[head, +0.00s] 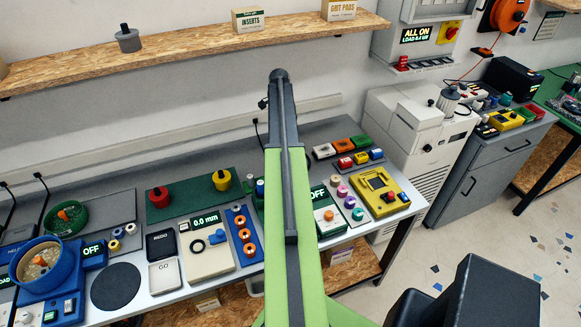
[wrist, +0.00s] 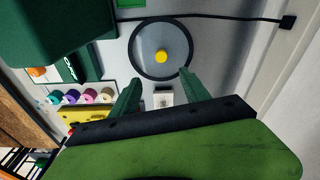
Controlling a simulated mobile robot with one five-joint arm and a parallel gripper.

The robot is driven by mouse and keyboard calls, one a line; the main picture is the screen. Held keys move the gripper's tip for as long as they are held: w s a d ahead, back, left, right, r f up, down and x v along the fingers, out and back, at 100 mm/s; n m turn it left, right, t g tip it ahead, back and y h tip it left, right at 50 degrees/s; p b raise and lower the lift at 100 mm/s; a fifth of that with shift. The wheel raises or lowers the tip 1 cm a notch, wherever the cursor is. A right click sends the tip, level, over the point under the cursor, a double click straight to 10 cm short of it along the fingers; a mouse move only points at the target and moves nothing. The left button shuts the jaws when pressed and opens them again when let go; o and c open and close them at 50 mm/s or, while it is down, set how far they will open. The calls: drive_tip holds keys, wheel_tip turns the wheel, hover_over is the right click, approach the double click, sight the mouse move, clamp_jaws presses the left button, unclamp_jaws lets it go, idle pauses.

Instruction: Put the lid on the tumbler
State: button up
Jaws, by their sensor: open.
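A round, clear-looking lid (wrist: 146,38) with a dark rim and a yellow knob (wrist: 160,56) lies on the grey surface in the wrist view. My gripper (wrist: 158,84) is open and empty. Its two green fingers point toward the lid's near rim, with the knob beyond the fingertips; I cannot tell whether a finger touches the rim. I do not make out the lid in the head view, where my arm covers the middle of the bench. The tumbler, a blue open bowl (head: 21,277) with tan filling and an orange piece inside, stands at the bench's far left.
Red (head: 159,197) and yellow (head: 221,180) pots stand on a green mat. A yellow meter (head: 374,190) is right of my arm. A black cable (wrist: 225,17) runs past the lid.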

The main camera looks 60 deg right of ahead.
drive_tip(key=f+b, duration=0.2)
drive_tip(key=f, duration=0.1)
drive_tip(key=f+b, duration=0.3)
drive_tip(key=d+f+b, duration=0.1)
drive_tip(key=f+b, duration=0.2)
drive_tip(key=f, duration=0.1)
drive_tip(key=shift+s, duration=0.2)
drive_tip(key=f+b, duration=0.1)
drive_tip(key=b, duration=0.1)
drive_tip(key=f+b, duration=0.2)
drive_tip(key=d+f+b, duration=0.1)
drive_tip(key=f+b, duration=0.1)
drive_tip(key=shift+f, duration=0.25)
drive_tip(key=shift+r, duration=0.2)
clamp_jaws()
